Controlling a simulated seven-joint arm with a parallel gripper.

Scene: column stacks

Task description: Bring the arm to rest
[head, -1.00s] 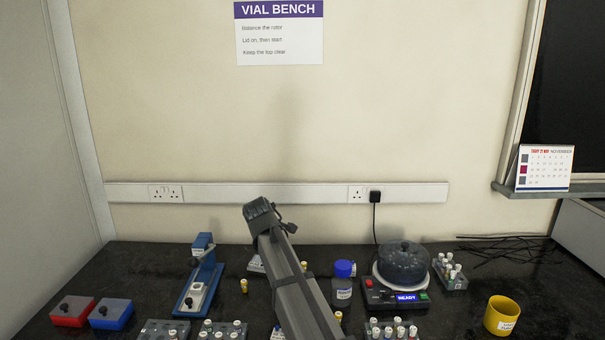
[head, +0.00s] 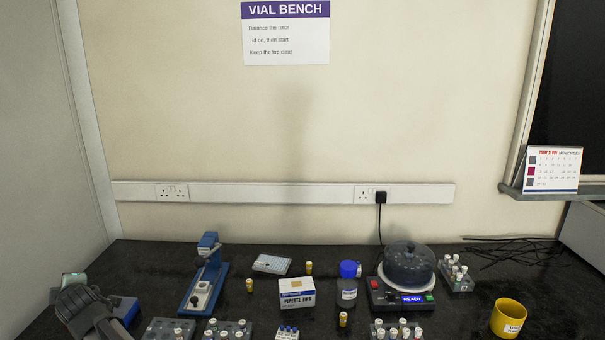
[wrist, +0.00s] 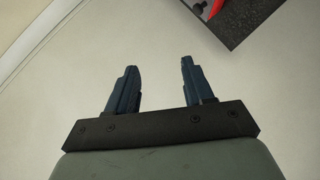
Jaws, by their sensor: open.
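My gripper shows in the wrist view (wrist: 157,85) with its two dark blue fingers well apart and nothing between them. It points towards a pale surface, with a bit of dark bench and something red at the top right. In the head view my arm is at the lower left, in front of the red and blue boxes. It hides the red box and part of the blue box (head: 128,310). The fingertips cannot be made out in the head view.
Cables lie at the back right.

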